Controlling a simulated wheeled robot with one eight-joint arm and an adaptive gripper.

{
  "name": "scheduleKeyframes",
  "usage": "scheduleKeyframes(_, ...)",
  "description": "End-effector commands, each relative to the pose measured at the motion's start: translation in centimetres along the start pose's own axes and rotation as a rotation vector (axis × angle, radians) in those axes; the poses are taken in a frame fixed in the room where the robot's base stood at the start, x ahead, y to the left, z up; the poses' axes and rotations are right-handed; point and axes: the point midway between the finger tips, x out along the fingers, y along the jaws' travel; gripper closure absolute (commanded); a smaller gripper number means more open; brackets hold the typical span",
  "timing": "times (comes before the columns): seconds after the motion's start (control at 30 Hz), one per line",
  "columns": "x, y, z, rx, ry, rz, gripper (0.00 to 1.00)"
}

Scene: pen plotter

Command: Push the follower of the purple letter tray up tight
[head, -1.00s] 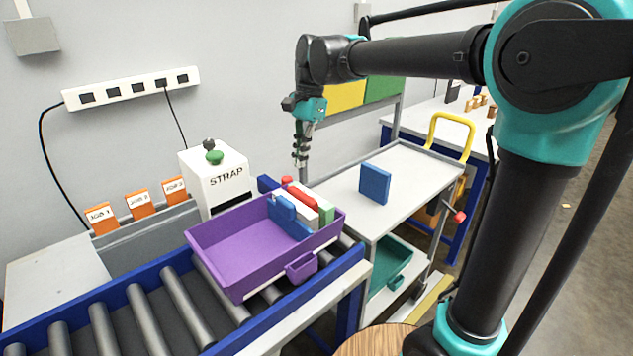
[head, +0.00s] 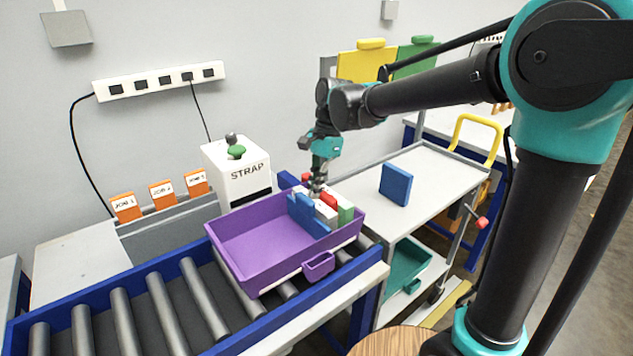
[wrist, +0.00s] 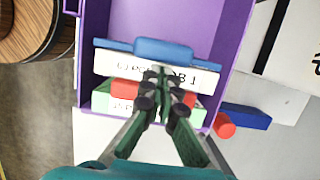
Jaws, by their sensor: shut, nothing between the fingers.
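The purple letter tray (head: 262,280) sits on the roller conveyor, with a row of upright bundles at its right end. The blue follower (head: 306,216) stands in the tray on the left side of the row. In the wrist view the blue follower (wrist: 150,50) lies along a white bundle (wrist: 118,62), with a red and a green one behind it. My gripper (head: 318,192) is shut and empty, pointing down just above the bundles. In the wrist view my gripper's fingertips (wrist: 162,88) overlap the white and red bundles; I cannot tell whether they touch.
A white STRAP box (head: 238,175) with a green button stands behind the tray. A trolley (head: 360,185) with a blue upright block (head: 396,184) is to the right. The left part of the tray is empty. Orange job cards (head: 162,194) stand at the back left.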

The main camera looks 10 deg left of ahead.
Motion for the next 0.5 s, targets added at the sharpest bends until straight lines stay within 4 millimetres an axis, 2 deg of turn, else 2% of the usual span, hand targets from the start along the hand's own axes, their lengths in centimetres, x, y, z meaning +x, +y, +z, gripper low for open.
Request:
scheduleKeyframes(0.27,0.0,0.0,0.1,0.000,0.000,0.000,1.00)
scheduleKeyframes(0.5,0.3,0.0,1.2,0.000,0.000,0.000,1.00)
